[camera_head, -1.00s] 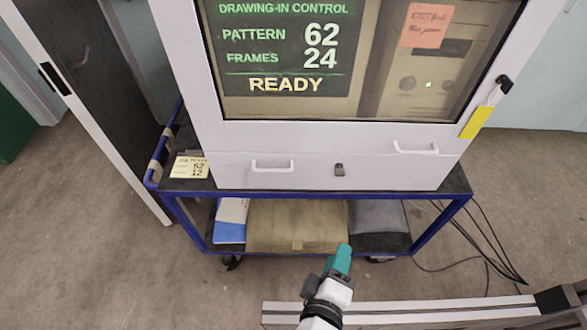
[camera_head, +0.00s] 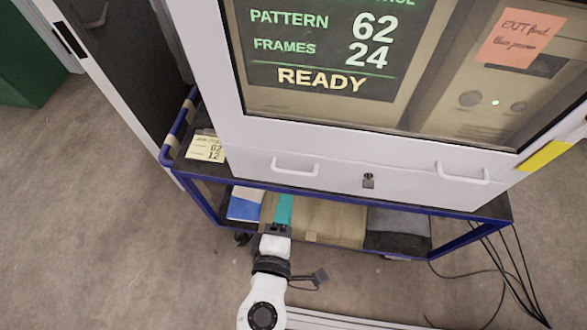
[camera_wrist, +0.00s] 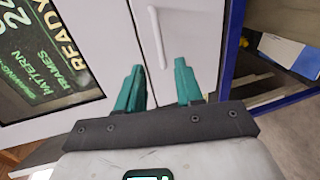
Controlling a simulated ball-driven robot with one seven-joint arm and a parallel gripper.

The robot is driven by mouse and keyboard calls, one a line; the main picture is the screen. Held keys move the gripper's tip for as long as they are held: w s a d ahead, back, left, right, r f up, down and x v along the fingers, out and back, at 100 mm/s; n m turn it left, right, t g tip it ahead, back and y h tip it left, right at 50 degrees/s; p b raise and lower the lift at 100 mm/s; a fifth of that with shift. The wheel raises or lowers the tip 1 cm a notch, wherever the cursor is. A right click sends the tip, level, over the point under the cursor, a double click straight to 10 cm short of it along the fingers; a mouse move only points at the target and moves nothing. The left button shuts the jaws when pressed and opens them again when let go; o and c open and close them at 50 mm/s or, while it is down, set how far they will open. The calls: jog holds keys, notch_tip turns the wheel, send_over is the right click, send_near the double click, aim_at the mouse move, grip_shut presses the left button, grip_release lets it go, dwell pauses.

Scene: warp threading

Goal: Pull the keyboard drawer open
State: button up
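The keyboard drawer (camera_head: 335,176) is the white front panel below the screen. It looks shut, with a small lock (camera_head: 368,181) in its middle. It has a left handle (camera_head: 295,172) and a right handle (camera_head: 462,179), both white bars. My gripper (camera_head: 285,198) is below the left handle in the head view. In the wrist view my gripper (camera_wrist: 158,66) has its two teal fingers apart, with nothing between them. A white handle (camera_wrist: 157,36) lies ahead of the gap between the fingertips, and the fingers do not appear to touch it.
A yellow note (camera_head: 207,149) lies at the cart's left end. A dark door panel (camera_head: 125,70) stands to the left. Cables (camera_head: 505,262) lie on the floor at right.

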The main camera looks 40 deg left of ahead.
jog(key=x, duration=0.9)
jog(key=shift+w, duration=0.25)
jog(key=shift+a, duration=0.1)
jog(key=shift+c, duration=0.5)
grip_shut()
dwell(0.4)
